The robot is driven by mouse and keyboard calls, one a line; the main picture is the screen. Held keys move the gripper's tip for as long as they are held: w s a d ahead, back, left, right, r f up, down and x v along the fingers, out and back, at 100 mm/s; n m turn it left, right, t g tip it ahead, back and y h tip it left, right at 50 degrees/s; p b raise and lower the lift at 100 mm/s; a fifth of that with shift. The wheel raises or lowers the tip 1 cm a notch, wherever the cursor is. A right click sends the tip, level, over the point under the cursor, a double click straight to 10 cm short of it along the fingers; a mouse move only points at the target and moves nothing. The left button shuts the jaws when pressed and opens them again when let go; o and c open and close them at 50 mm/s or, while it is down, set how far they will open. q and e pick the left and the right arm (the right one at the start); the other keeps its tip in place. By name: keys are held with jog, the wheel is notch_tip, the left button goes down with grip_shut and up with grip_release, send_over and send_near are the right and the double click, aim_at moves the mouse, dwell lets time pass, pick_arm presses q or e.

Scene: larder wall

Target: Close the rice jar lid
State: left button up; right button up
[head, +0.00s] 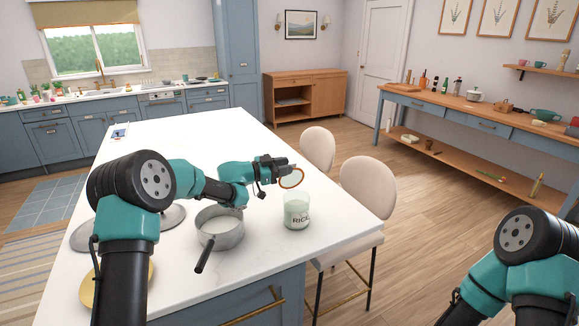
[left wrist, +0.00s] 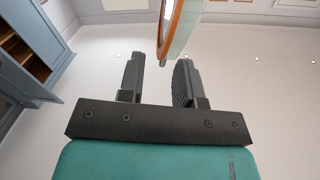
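The rice jar (head: 297,211) is a clear glass jar with pale contents and "RICE" lettering, standing on the white island near its right edge. Its lid (head: 291,178), a round disc with an orange-brown rim, stands steeply tilted above the jar; I cannot tell how it joins the jar. My left gripper (head: 284,163) is at the lid's upper left. In the left wrist view its two fingers (left wrist: 158,78) are apart with nothing between them, and the lid's rim (left wrist: 168,32) shows beyond the fingertips. My right gripper is out of view; only part of the right arm shows.
A grey saucepan (head: 220,238) with a dark handle stands left of the jar, under my left arm. Round metal discs (head: 173,216) and a gold one (head: 142,281) lie further left. Two cream chairs (head: 368,187) stand at the island's right side. The island's far part is mostly clear.

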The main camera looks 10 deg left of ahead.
pick_arm(q)
jog(key=v, duration=1.5)
jog(key=shift+o, duration=0.5)
jog(key=shift+a, duration=0.1)
